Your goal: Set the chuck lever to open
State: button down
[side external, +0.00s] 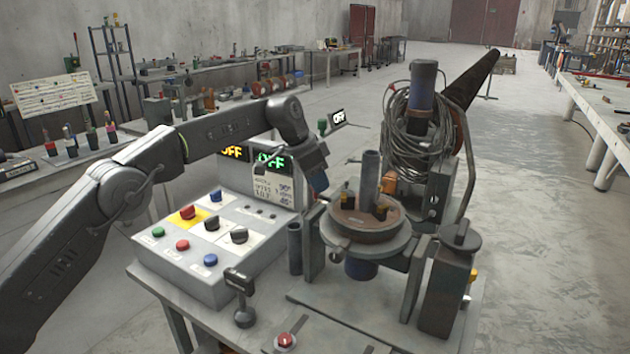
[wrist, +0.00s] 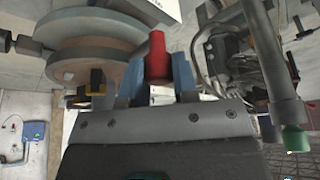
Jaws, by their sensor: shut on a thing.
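My gripper (wrist: 158,78) is shut on a red handle (wrist: 157,50), which sits between its two blue fingers in the wrist view. The handle appears to be the chuck lever's grip; its pivot and any position marks are hidden. In the side view my gripper (side external: 318,182) is just left of the round chuck table (side external: 362,236), and the handle cannot be made out there. The chuck table carries dark jaws with yellow parts (side external: 381,207) around an upright grey tube (side external: 370,178). The table's disc also shows at the upper left of the wrist view (wrist: 90,68).
A small black lever (side external: 243,300), a red button (side external: 285,342) and a dark canister (side external: 447,285) are near the front. Coiled cable (side external: 415,140) hangs behind.

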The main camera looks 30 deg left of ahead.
dwell(0.3)
jog(key=c, duration=0.9)
grip_release()
jog(key=v, duration=1.2)
jog(key=shift+w, duration=0.1)
jog(key=shift+c, duration=0.4)
